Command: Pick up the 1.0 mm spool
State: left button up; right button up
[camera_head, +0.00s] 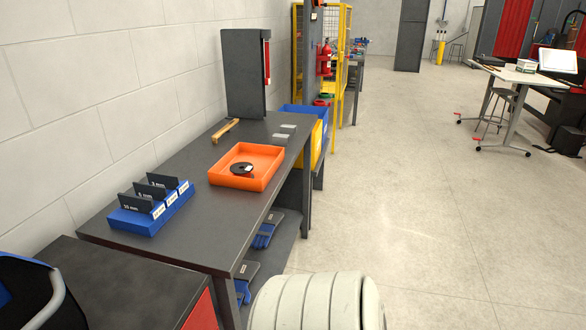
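A dark round spool (242,169) lies flat inside an orange tray (235,184) on the dark workbench (190,232). It has a small pale patch, but any size marking is too small to read. No other spool can be made out on the bench. Neither of my grippers is in view.
A blue holder (152,222) with upright dark plates marked in mm stands left of the tray. A yellowish tool (225,130), small grey blocks (285,132) and a dark cabinet (243,75) are farther back. Open floor (420,220) lies to the right.

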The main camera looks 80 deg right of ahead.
aim_at(242, 168)
jog(key=k+l+z, duration=0.1)
jog(key=z, duration=2)
jog(key=l+u, duration=0.15)
jog(key=u, duration=0.25)
jog(key=i+l+u, duration=0.1)
jog(key=u, duration=0.25)
jog(key=l+u, duration=0.2)
jog(key=u, duration=0.2)
